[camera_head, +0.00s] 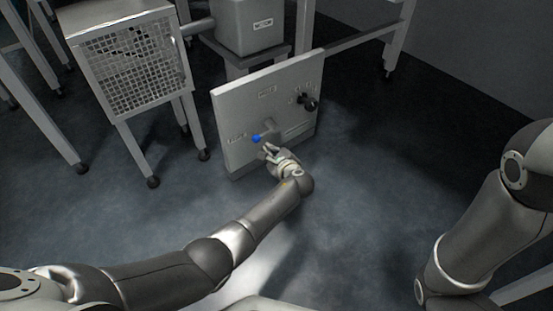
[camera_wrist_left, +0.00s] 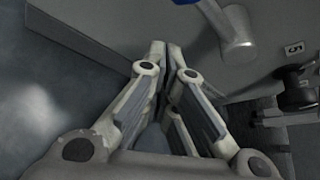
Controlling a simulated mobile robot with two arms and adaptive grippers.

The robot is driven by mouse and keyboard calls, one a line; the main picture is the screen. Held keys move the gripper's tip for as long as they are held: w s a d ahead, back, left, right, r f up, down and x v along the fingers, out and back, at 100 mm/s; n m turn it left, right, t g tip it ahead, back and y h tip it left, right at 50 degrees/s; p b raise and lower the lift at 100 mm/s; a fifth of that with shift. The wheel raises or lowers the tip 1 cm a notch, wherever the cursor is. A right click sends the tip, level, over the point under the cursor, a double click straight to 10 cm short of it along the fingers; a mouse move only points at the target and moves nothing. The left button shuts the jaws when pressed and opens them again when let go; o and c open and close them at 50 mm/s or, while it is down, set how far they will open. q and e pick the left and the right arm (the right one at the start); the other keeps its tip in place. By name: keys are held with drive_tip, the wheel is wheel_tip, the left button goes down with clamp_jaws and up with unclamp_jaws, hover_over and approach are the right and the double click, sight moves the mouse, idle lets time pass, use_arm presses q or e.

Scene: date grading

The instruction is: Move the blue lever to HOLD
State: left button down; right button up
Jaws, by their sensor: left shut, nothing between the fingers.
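The blue lever (camera_head: 257,138) is on the front of an upright grey panel (camera_head: 235,112), its blue knob pointing to the left of its grey hub. In the left wrist view the blue part (camera_wrist_left: 212,14) is at the top edge, joined to the round grey hub (camera_wrist_left: 236,40). My left gripper (camera_head: 268,148) is shut and empty, just below and beside the blue knob. In the left wrist view my left gripper (camera_wrist_left: 166,45) has its fingertips together, apart from the lever. My right gripper is out of view.
A black knob (camera_head: 310,103) sits on the panel's right side; it also shows in the left wrist view (camera_wrist_left: 298,92). A wire-mesh cage on legs (camera_head: 135,75) stands left of the panel. A grey box (camera_head: 248,25) is behind. The floor at right is open.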

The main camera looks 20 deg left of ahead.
use_arm(q)
drive_tip(key=shift+s+a+r, duration=0.25)
drive_tip(key=shift+a+r, duration=0.1)
drive_tip(key=shift+r, duration=0.3)
drive_tip(key=shift+s+a+r, duration=0.25)
drive_tip(key=shift+a+r, duration=0.1)
drive_tip(key=shift+r, duration=0.3)
